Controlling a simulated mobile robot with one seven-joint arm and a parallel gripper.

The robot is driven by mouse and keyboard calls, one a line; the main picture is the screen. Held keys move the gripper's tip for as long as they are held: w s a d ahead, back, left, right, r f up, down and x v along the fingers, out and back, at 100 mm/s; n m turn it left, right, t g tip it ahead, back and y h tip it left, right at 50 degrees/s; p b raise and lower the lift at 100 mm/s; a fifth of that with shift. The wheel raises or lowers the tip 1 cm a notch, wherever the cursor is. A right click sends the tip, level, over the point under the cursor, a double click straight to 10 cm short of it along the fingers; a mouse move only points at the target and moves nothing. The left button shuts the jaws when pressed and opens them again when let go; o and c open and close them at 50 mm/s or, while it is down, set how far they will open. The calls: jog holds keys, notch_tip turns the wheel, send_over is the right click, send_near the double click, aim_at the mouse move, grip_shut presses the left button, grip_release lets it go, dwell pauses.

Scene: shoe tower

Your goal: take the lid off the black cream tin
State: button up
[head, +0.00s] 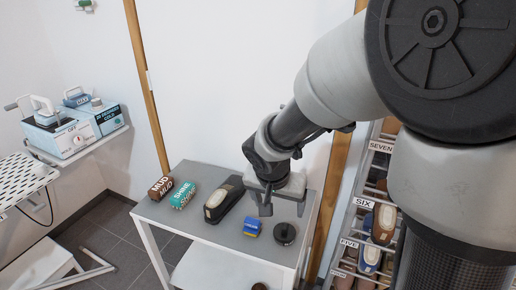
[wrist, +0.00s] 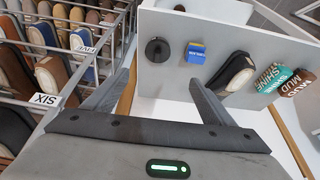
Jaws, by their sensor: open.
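The black cream tin (head: 284,233) sits on the grey table near its right front corner. It is round and dark with a raised knob on top, and its lid appears to be on. It also shows in the wrist view (wrist: 158,49), beyond my fingers and apart from them. My gripper (head: 281,203) hangs above the table's right side, behind and above the tin. In the wrist view the fingers (wrist: 160,92) are spread wide with nothing between them.
A blue box (head: 252,228) stands just left of the tin. A dark shoe (head: 224,199), a teal SHINE box (head: 184,195) and a brown MUD box (head: 161,188) lie farther left. A shoe rack (head: 380,222) stands close on the right. The table front is clear.

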jog(key=b, duration=0.4)
send_near(285, 226)
jog(key=x, duration=0.4)
jog(key=shift+w+a+f, duration=0.2)
jog(key=shift+a+f, duration=0.15)
jog(key=shift+d+b+x, duration=0.2)
jog(key=shift+b+x, duration=0.1)
jog(key=shift+x, duration=1.1)
jog(key=shift+d+b+x, duration=0.2)
jog(key=shift+b+x, duration=0.05)
jog(key=shift+x, duration=1.15)
jog(key=shift+s, duration=0.15)
jog(key=shift+r, duration=0.1)
jog(key=c, duration=1.1)
